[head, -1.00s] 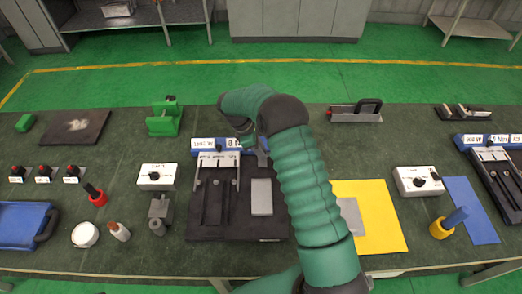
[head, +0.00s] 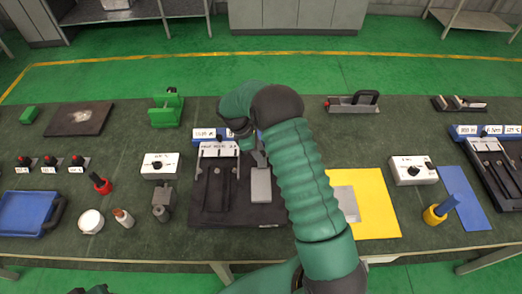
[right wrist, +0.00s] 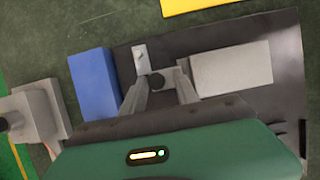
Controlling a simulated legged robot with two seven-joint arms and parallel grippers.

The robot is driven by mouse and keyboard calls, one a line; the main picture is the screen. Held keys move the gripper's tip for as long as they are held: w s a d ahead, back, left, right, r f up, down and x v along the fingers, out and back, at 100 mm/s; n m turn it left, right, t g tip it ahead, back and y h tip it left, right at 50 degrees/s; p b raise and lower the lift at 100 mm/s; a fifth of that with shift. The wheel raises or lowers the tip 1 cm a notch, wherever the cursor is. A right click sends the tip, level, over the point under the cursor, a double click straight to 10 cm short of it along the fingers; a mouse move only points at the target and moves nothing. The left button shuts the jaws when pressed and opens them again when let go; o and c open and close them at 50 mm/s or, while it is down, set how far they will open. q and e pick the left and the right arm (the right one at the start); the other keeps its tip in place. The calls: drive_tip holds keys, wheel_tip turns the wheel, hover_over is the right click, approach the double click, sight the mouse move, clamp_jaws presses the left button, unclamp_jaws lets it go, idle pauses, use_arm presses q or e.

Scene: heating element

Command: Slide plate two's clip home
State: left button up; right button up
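A black base (head: 235,214) stands mid-table with a blue bar at its back, a pale bracket (head: 218,150) and a light grey plate (head: 261,184). The labels are too small to read surely, so I cannot tell which plate is two. My right gripper (right wrist: 160,80) reaches over the back of this base. In the right wrist view its fingers stand apart around a small dark round knob (right wrist: 157,82); contact is unclear. A pale tab (right wrist: 140,58) lies beside the knob, and the grey plate (right wrist: 232,68) lies to the right.
A similar base with a blue bar (head: 480,131) stands at the far right. A yellow sheet (head: 380,205) and white dial boxes (head: 160,165) flank the middle base. A grey metal block (head: 162,198) stands close on its left. My right arm hides part of the table.

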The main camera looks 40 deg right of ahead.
drive_tip(key=shift+o, duration=0.3)
drive_tip(key=shift+w+r, duration=0.15)
drive_tip(key=b+v, duration=0.1)
drive_tip(key=v, duration=1.5)
drive_tip(key=shift+w+a+r, duration=0.25)
